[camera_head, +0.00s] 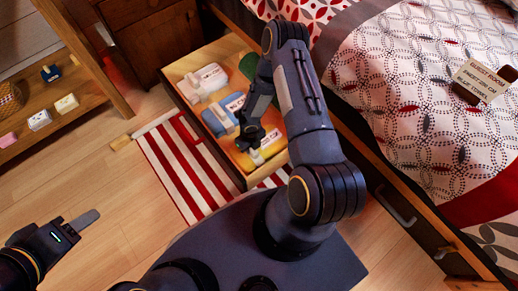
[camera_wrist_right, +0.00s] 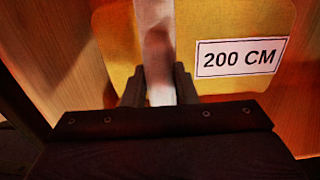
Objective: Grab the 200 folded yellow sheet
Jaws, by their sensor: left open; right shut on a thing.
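The folded yellow sheet (camera_head: 272,149) lies at the near end of the open drawer (camera_head: 180,93) under the bed. In the right wrist view the yellow sheet (camera_wrist_right: 115,35) fills the middle, with a "200 CM" label and a pale band across it. My right gripper (camera_head: 248,142) reaches down into the drawer at the sheet. Its fingers (camera_wrist_right: 160,78) are shut on the pale band of the yellow sheet. In the head view my own arm hides part of the sheet. My left gripper (camera_head: 82,219) is open and empty above the floor at lower left.
A blue folded sheet (camera_head: 220,115) and a white one (camera_head: 204,81) lie beside the yellow one in the drawer, with a green item (camera_head: 248,66) behind. A striped rug (camera_head: 176,165) lies below. The bed (camera_head: 400,80) bounds the right; a shelf (camera_head: 75,85) stands left.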

